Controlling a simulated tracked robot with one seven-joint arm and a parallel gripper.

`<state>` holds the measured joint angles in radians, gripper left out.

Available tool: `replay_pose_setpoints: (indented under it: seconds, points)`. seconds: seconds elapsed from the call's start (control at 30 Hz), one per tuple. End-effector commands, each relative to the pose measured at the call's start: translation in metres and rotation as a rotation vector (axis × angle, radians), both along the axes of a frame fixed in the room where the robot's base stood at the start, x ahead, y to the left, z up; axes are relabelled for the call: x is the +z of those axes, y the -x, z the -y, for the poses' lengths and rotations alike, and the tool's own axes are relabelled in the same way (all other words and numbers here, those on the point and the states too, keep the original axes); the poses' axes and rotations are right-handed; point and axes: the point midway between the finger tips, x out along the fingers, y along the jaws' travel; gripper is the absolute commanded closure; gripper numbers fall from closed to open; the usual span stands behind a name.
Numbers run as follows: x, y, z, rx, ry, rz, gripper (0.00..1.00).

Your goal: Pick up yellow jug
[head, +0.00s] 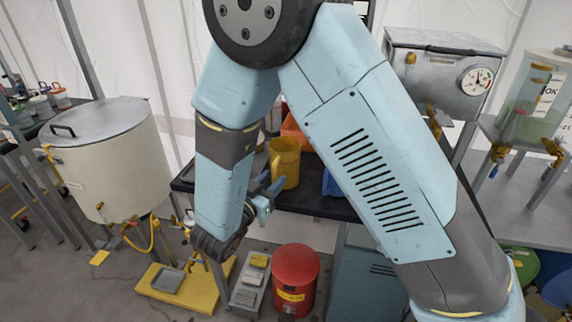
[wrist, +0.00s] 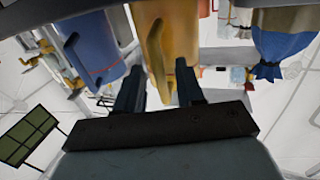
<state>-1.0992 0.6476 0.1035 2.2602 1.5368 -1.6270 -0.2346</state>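The yellow jug (head: 288,164) stands upright on the dark table, with its handle on the left side. My gripper (head: 268,194) is beside the jug's lower left in the head view, partly hidden by my arm. In the wrist view, the yellow jug (wrist: 182,35) fills the top middle, seen close up. My gripper's two fingers (wrist: 160,74) are spread apart, with the jug's handle showing between them. No grip on the handle is visible. My forearm and upper arm hide parts of the table in the head view.
A blue container (head: 331,184) stands right of the jug, partly behind my arm; a blue jug (wrist: 97,45) is close by in the wrist view. An orange item (head: 296,128) is behind. The dark table (head: 310,204) has its front edge below the jug; a red bin (head: 296,272) stands lower.

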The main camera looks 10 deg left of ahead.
Motion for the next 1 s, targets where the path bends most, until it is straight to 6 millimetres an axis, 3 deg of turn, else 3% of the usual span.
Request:
replay_pose_setpoints:
  seconds: [0.13, 0.37, 0.73, 1.0]
  points:
    - [0.0006, -0.0139, 0.0054, 0.000, -0.002, 0.001, 0.62]
    - [0.0007, -0.0151, 0.0056, 0.000, -0.002, 0.001, 0.63]
    - [0.0006, -0.0151, 0.0058, 0.000, -0.001, 0.000, 0.99]
    - [0.0006, -0.0152, 0.0061, -0.001, -0.001, 0.000, 1.00]
